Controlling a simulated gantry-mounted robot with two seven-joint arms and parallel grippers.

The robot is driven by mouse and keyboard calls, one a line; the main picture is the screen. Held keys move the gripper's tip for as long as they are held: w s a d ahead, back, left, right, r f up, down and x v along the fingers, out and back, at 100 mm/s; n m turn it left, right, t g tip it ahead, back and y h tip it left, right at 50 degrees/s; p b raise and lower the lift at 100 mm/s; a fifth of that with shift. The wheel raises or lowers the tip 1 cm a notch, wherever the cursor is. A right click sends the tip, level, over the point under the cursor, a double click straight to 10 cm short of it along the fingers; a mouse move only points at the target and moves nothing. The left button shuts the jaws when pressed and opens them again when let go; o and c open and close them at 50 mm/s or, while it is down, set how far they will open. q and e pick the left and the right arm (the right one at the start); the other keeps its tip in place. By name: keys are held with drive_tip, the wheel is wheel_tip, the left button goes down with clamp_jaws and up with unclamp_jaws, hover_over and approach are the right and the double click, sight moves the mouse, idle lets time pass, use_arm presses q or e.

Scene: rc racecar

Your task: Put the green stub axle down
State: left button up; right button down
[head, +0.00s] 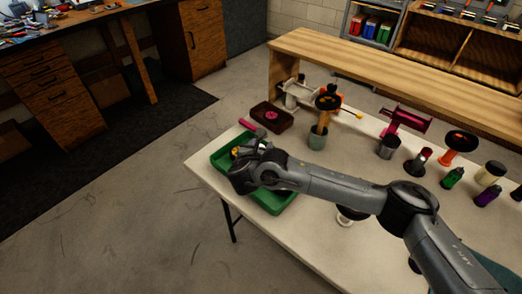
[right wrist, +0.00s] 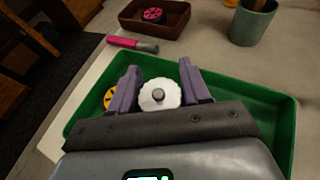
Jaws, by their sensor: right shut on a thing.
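My right gripper (head: 250,150) is over the green tray (head: 283,205) at the near left corner of the white table. In the right wrist view its purple fingers (right wrist: 160,76) are shut on a white, scalloped round part (right wrist: 160,97) with a grey centre pin. I cannot see any green stub axle apart from this part. The green tray (right wrist: 272,100) lies below the fingers; whether the part touches its floor I cannot tell. A yellow-and-black wheel (right wrist: 109,98) lies in the tray left of the fingers. My left gripper is not in view.
A dark brown tray (right wrist: 175,22) holding a pink wheel (right wrist: 152,14) stands behind. A pink-and-grey tool (right wrist: 132,44) lies beside it, and a grey-green cup (right wrist: 252,22) stands at right. Several tools and bottles fill the table's right side (head: 455,178).

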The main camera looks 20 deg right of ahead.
drive_tip(key=shift+f, duration=0.6)
drive_tip(key=shift+f, duration=0.15)
drive_tip(key=c, duration=0.5)
unclamp_jaws()
